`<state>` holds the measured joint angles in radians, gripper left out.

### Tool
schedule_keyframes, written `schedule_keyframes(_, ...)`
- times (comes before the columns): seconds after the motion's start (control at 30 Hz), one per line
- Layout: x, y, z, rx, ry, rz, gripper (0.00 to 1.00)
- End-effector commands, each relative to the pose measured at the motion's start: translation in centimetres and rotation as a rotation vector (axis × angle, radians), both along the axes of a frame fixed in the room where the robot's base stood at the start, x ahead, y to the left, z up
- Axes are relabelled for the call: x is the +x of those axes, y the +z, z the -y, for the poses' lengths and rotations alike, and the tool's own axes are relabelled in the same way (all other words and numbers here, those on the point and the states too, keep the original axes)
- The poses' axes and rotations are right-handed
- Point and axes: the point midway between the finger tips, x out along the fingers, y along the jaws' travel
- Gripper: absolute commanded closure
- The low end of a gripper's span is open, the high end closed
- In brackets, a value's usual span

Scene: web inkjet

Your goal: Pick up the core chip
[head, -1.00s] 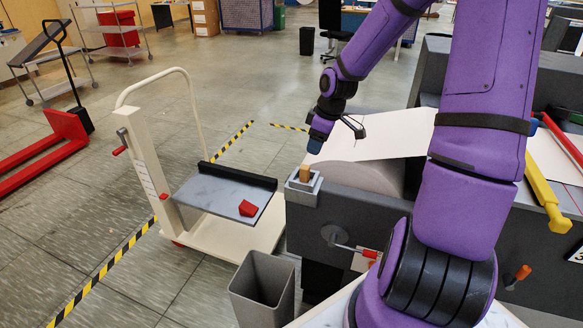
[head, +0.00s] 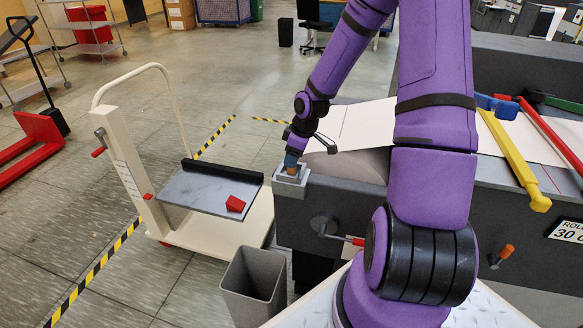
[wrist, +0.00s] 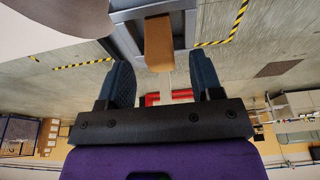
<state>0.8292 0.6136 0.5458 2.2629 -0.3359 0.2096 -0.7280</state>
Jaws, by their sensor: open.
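The tan block that I take for the core chip (head: 292,171) stands upright in a square grey holder (head: 289,183) at the near left corner of the dark machine. In the wrist view the core chip (wrist: 158,42) shows ahead of the gap between the two blue fingers, with the grey holder (wrist: 122,40) around its far part. My gripper (head: 293,160) is right above the holder, its fingertips at the top of the chip. In the wrist view my gripper (wrist: 160,66) is open, with clear space on both sides of the chip. Contact is not visible.
A grey bin (head: 253,287) is below the holder. The paper roll (head: 350,165) lies right of my gripper. Yellow (head: 510,155) and red tools lie farther right.

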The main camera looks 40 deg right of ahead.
Motion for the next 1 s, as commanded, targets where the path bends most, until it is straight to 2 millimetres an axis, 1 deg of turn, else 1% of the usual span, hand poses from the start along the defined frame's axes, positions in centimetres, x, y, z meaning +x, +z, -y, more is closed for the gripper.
schedule_keyframes(0.03,0.0,-0.7,-0.2,0.001,0.003,-0.003,0.4)
schedule_keyframes(0.1,0.2,-1.5,-0.3,0.001,0.001,-0.002,0.4)
schedule_keyframes(0.2,0.4,-2.3,-0.5,0.001,0.001,-0.002,0.4)
schedule_keyframes(0.3,0.5,-2.7,-0.5,-0.001,0.0,-0.001,0.4)
schedule_keyframes(0.5,0.5,-2.7,-0.4,0.0,-0.001,0.0,0.4)
schedule_keyframes(0.53,0.5,-2.7,-0.4,0.0,-0.001,0.0,0.45)
schedule_keyframes(0.57,0.5,-2.7,-0.4,0.0,-0.001,0.0,0.52)
schedule_keyframes(0.6,0.5,-2.6,-0.4,0.0,-0.001,0.0,0.61)
schedule_keyframes(0.67,0.5,-2.6,-0.4,0.0,-0.001,0.0,0.75)
schedule_keyframes(0.7,0.5,-2.6,-0.4,0.0,0.0,0.0,0.84)
schedule_keyframes(0.73,0.5,-2.6,-0.4,-0.001,0.0,-0.001,0.91)
schedule_keyframes(0.77,0.5,-2.6,-0.4,-0.001,0.0,-0.001,0.93)
schedule_keyframes(1.0,0.5,-2.6,-0.5,0.0,0.0,0.0,0.94)
